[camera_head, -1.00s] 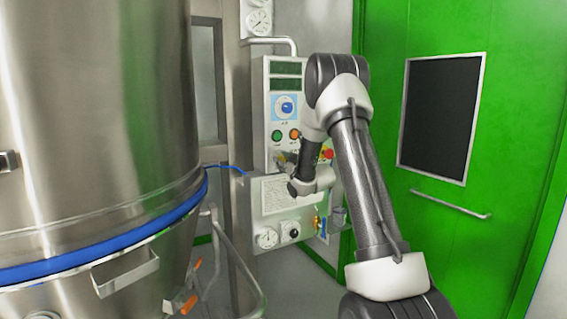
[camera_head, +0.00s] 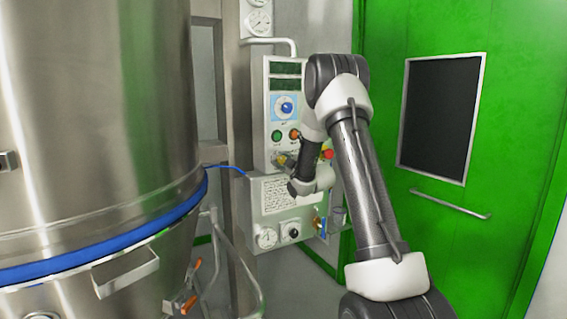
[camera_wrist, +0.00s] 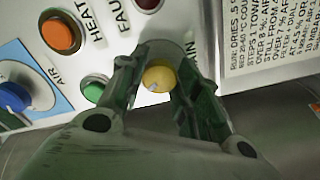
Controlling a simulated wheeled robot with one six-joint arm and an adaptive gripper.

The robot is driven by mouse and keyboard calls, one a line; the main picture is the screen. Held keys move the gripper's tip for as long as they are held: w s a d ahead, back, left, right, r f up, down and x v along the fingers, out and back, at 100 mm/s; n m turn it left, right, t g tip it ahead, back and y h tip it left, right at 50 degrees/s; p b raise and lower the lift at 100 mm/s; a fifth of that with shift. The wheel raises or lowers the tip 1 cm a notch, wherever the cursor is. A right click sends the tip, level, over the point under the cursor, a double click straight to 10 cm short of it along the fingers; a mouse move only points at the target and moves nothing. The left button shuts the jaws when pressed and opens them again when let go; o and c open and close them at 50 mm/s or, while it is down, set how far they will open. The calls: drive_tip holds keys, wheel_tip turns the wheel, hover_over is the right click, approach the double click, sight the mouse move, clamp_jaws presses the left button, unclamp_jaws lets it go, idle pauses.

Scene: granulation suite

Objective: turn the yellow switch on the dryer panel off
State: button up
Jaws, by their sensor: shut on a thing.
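The dryer panel (camera_head: 259,110) stands behind the left side of my arm in the head view. The yellow switch (camera_wrist: 159,77) is a round knob with a pale mark on its face, in the middle of the wrist view. My gripper (camera_wrist: 157,80) is at the panel, its two fingers shut on the knob from both sides. In the head view my gripper (camera_head: 283,160) is small at the panel's lower part, and the yellow knob there is partly hidden by it.
Near the knob are a green button (camera_wrist: 95,90), an orange button (camera_wrist: 60,34) and a blue dial (camera_wrist: 14,97). A red button (camera_head: 327,154) sits right of my wrist. A printed notice (camera_head: 284,190) and gauges are below. A large steel vessel (camera_head: 95,110) fills the left.

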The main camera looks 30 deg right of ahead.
idle(0.4)
drive_tip(key=o, duration=1)
drive_tip(key=shift+o, duration=0.2)
drive_tip(key=shift+s, duration=0.1)
drive_tip(key=s, duration=1.2)
drive_tip(key=shift+d, duration=0.2)
drive_tip(key=shift+w, duration=0.1)
